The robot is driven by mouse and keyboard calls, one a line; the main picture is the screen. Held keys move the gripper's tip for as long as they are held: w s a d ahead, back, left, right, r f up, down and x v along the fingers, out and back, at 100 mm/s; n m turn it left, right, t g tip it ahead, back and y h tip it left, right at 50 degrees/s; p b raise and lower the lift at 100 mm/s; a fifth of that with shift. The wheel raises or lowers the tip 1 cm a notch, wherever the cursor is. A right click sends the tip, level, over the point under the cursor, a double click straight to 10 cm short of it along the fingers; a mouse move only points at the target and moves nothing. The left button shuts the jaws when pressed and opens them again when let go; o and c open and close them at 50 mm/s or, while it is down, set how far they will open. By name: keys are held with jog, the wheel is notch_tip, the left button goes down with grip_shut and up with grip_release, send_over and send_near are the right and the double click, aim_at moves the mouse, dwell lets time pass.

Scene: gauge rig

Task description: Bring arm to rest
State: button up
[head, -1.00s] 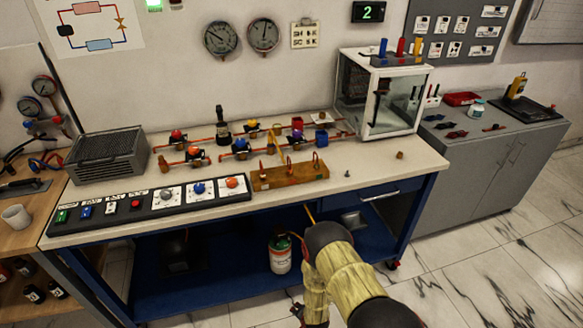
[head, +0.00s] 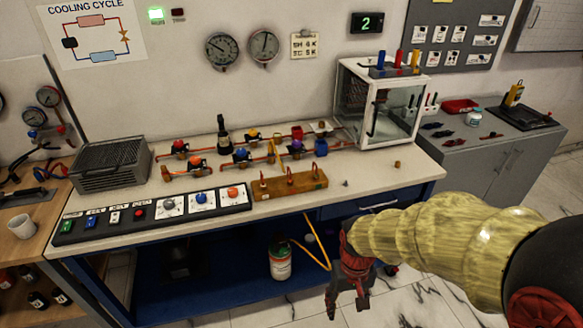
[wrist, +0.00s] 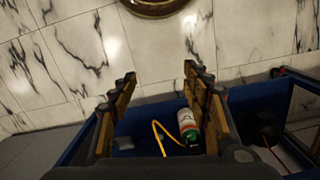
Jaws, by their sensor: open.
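My arm reaches in from the right of the head view, its pale yellow sleeve (head: 440,232) in front of the bench's right end. My gripper (head: 347,308) hangs fingers down before the open front of the bench, below the worktop's level. It is open and nothing shows between its fingers. In the wrist view my gripper (wrist: 157,82) has its two fingers wide apart, with the marble floor and the blue lower shelf behind them. No object is seen held.
The workbench (head: 110,228) carries a control panel (head: 150,212), valves and piping, a wooden block with hooks (head: 290,184) and a glass cabinet (head: 382,105). A gas canister (head: 280,258) and yellow hose (head: 318,246) are on the shelf beneath. A grey cabinet (head: 490,165) stands right.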

jog(key=s+d+r+t+p, duration=0.1)
jog(key=s+d+r+t, duration=0.1)
jog(key=r, duration=1)
jog(key=s+d+r+m+t+p, duration=0.1)
jog(key=s+r, duration=0.5)
jog(key=r, duration=0.7)
jog(key=d+t+p, duration=0.1)
jog(key=d+t, duration=0.1)
jog(key=t, duration=0.1)
jog(key=shift+s, duration=0.25)
